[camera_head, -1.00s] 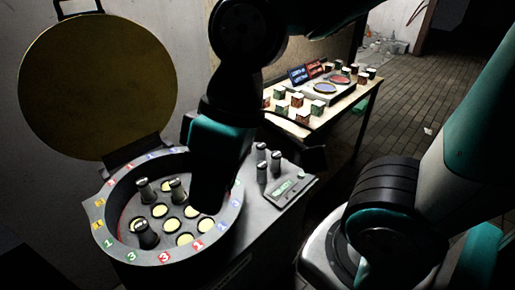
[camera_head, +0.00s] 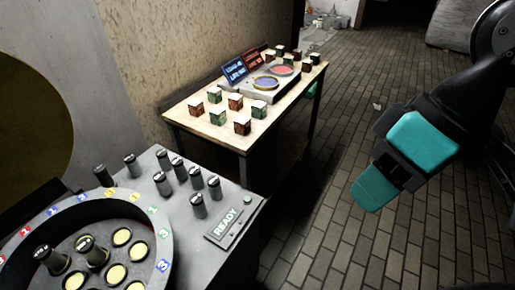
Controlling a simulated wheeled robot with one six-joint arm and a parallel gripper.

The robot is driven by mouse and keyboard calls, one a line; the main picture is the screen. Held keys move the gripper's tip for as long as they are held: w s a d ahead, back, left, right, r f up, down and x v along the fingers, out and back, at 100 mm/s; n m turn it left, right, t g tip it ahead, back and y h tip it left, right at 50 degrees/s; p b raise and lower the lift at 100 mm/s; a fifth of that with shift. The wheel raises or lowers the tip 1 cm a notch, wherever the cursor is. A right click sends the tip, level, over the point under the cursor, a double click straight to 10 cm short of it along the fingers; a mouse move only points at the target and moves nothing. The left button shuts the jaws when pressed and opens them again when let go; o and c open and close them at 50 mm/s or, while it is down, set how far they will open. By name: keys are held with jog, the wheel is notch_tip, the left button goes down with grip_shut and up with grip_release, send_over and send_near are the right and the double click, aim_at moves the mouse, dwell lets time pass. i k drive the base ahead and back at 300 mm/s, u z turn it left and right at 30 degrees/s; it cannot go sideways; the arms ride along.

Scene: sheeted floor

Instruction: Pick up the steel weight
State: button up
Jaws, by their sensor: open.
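My gripper (camera_head: 374,190), black with teal parts, hangs at the right over the brick floor, apart from the table and the machine. It is open, with nothing seen in it. No object is clearly marked as the steel weight. Small red-brown blocks (camera_head: 242,126) and green blocks (camera_head: 218,115) with pale tops stand on the wooden table (camera_head: 180,112), around a two-pan scale (camera_head: 263,95) with a blue and a red disc. Several dark grey cylinders (camera_head: 199,206) stand on the grey machine at the lower left. I cannot tell which, if any, is steel.
The grey machine (camera_head: 245,187) has a READY display (camera_head: 226,222) and a round tray with numbered rim (camera_head: 158,245), holding yellow-bottomed holes and dark cylinders. Two small screens (camera_head: 244,64) stand behind the scale. The brick floor between table and gripper is mostly clear.

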aim_at(178, 163)
jog(key=z, duration=0.7)
jog(key=i, duration=3.05)
jog(key=u, duration=4.05)
jog(key=i, duration=0.5)
jog(key=u, duration=0.05)
